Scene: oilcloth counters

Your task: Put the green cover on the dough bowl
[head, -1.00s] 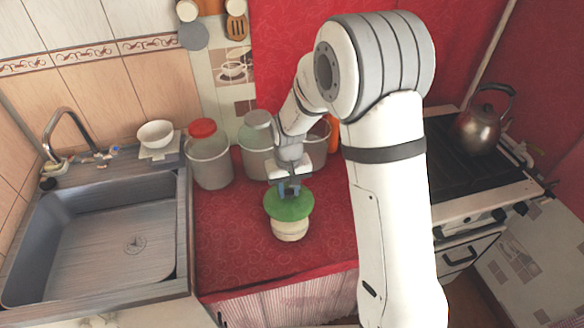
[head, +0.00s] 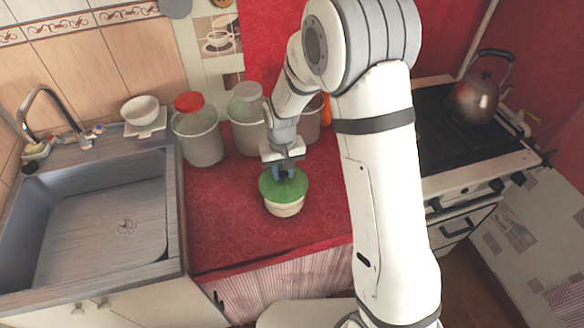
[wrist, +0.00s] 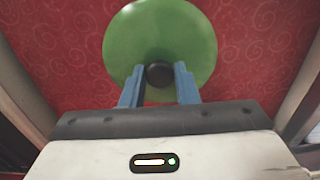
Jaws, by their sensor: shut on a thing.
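The green cover (head: 272,187) is round, with a dark knob (wrist: 160,74) at its middle in the wrist view. My gripper (head: 288,173) is shut on this knob from above, with one blue finger on each side of it. The cream dough bowl (head: 285,209) stands on the red counter directly under the cover. The cover looks level and roughly centred over the bowl, at its rim; whether it bears fully on the rim I cannot tell. The cover hides the bowl's inside, and the bowl is hidden in the wrist view.
Several jars, one with a red lid (head: 189,101), stand behind the bowl on the red counter (head: 225,215). A sink (head: 95,215) lies to the left, a stove with a kettle (head: 477,100) to the right. The counter left of the bowl is clear.

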